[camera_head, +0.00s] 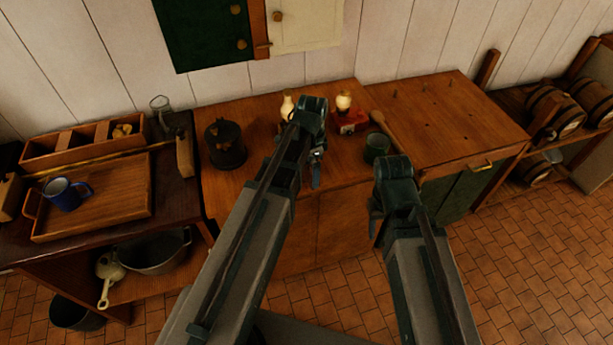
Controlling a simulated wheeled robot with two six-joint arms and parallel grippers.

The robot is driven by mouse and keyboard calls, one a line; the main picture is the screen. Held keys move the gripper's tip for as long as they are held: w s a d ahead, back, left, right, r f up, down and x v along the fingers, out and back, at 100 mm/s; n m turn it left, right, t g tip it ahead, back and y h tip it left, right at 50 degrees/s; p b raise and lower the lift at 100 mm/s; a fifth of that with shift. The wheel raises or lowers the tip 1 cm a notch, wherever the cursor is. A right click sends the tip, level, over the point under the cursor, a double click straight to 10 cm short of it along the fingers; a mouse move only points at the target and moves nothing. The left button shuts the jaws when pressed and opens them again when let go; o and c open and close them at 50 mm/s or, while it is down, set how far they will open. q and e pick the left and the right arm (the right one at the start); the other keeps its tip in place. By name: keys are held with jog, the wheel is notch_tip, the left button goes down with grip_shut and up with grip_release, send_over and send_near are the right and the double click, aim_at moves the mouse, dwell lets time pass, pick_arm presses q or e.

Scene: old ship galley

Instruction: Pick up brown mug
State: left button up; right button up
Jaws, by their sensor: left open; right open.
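I cannot make out a brown mug in the head view. A dark green mug (376,147) stands on the wooden counter (340,170), just beyond my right arm. A blue mug (66,193) sits on the wooden tray (125,208) at the left. My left gripper (316,170) is open over the counter's middle, with no object visible in it. Its arm hides part of the counter. My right gripper (376,215) is open in front of the counter, below the green mug and apart from it.
A dark lidded pot (225,145) stands left of my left arm. Two small lamps (287,106) (343,102) and a red object (353,124) stand at the back. A wooden club-like tool (392,132) lies near the green mug. The right part of the counter is largely clear.

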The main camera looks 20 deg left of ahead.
pick_arm(q)
jog(key=shift+w+d+f+b, duration=0.1)
jog(key=shift+d+f+b, duration=0.05)
jog(key=shift+f+b, duration=2.55)
grip_shut()
